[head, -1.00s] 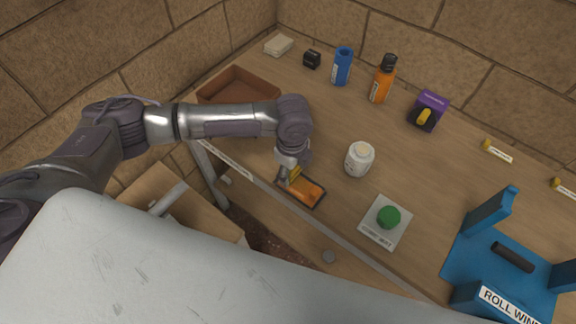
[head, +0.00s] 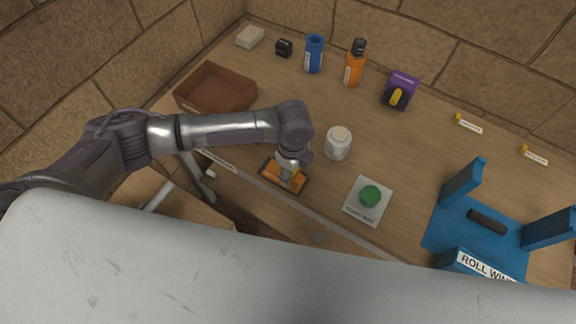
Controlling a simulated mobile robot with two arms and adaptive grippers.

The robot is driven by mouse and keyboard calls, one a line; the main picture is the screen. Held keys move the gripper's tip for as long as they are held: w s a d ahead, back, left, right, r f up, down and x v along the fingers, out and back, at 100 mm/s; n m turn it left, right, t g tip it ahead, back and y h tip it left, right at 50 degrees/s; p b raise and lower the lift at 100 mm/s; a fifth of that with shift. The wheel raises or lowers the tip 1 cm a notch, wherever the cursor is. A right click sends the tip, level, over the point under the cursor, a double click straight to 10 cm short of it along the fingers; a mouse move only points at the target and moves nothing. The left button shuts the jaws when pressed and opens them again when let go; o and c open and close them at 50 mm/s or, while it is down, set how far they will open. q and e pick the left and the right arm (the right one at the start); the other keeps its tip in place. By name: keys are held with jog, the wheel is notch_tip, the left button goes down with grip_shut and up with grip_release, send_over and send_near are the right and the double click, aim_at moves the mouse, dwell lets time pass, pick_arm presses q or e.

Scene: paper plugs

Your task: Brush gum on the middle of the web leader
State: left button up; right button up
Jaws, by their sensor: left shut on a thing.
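My left gripper (head: 291,167) reaches down from the left over a small dark-rimmed tray (head: 267,181) with an orange inside, near the table's front edge. It is shut on a small yellowish thing (head: 287,174), mostly hidden by the fingers. I cannot tell whether this thing is a brush or whether it touches the tray's inside. A white jar (head: 337,146) stands just right of the gripper. I cannot make out a web leader for certain. A blue roll winder (head: 450,226) with a black bar (head: 487,222) stands at the right. My right gripper is not in view.
A green round piece (head: 370,195) rests on a pale labelled card (head: 356,211). A brown tray (head: 190,99), a blue bottle (head: 314,55), an orange bottle (head: 354,68) and a purple box (head: 402,88) stand farther back. The table's middle right is clear.

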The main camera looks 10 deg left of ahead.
aim_at(271, 166)
pick_arm(q)
jog(key=shift+s+d, duration=0.15)
jog(key=shift+w+a+r+p, duration=0.1)
jog(key=shift+w+a+p, duration=0.25)
jog(key=shift+a, duration=0.3)
jog(key=shift+w+a+r+p, duration=0.15)
jog(key=shift+a+p, duration=0.25)
jog(key=shift+a, duration=0.2)
jog(key=shift+w+a+f+p, duration=0.1)
jog(key=shift+w+a+p, duration=0.15)
jog(key=shift+a, duration=0.45)
jog(key=shift+w+a+f+p, duration=0.1)
jog(key=shift+w+a, duration=0.2)
jog(key=shift+a, duration=0.4)
jog(key=shift+w+a+p, duration=0.2)
jog(key=shift+w+a, duration=0.05)
jog(key=shift+a, duration=0.45)
jog(key=shift+d, duration=0.1)
notch_tip(271, 166, up, 6)
jog(key=p, duration=0.6)
jog(key=shift+p, duration=0.3)
notch_tip(271, 166, up, 3)
jog(key=p, duration=0.3)
